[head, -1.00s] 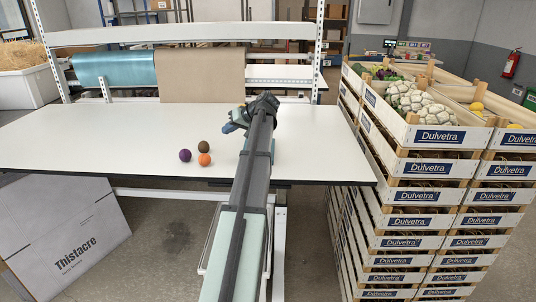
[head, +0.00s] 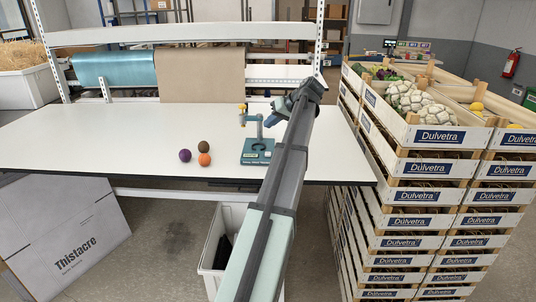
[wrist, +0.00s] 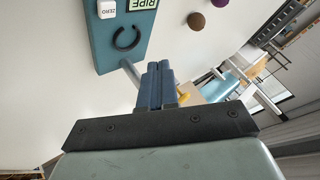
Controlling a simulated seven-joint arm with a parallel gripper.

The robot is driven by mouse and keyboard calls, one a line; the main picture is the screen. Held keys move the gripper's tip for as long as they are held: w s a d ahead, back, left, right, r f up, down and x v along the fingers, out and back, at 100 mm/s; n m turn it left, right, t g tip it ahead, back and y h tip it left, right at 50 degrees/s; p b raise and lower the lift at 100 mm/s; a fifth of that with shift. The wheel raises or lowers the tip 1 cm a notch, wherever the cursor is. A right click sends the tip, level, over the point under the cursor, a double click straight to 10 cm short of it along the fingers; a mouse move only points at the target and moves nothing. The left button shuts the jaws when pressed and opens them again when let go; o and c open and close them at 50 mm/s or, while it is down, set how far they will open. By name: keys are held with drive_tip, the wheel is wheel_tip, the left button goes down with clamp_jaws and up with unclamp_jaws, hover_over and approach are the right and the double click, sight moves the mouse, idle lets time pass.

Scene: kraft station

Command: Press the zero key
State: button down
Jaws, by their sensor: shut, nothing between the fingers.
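The white zero key (wrist: 107,9), marked ZERO, sits on the teal base of a bench device (wrist: 118,55), at the top edge of the wrist view. It is beside a display reading RIPE (wrist: 142,4) and near a dark ring. In the head view the teal device (head: 256,158) stands upright on the white table, with a post and a yellow part on top. My gripper (wrist: 158,68) is shut and empty. In the head view it is above and to the right of the device, apart from the key. The key is too small to make out clearly there.
Purple (head: 185,155), brown (head: 204,147) and orange (head: 204,160) balls lie on the table (head: 90,140) left of the device. Stacked crates (head: 425,165) stand right of the table. A white bin (head: 212,262) is below its front edge. The table's left part is clear.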

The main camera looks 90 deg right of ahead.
sight(270, 153)
drive_tip(key=shift+f, duration=0.1)
drive_tip(key=shift+f, duration=4.3)
drive_tip(key=shift+f, duration=0.85)
drive_tip(key=shift+r, duration=0.85)
drive_tip(key=shift+r, duration=0.1)
drive_tip(key=shift+r, duration=2.4)
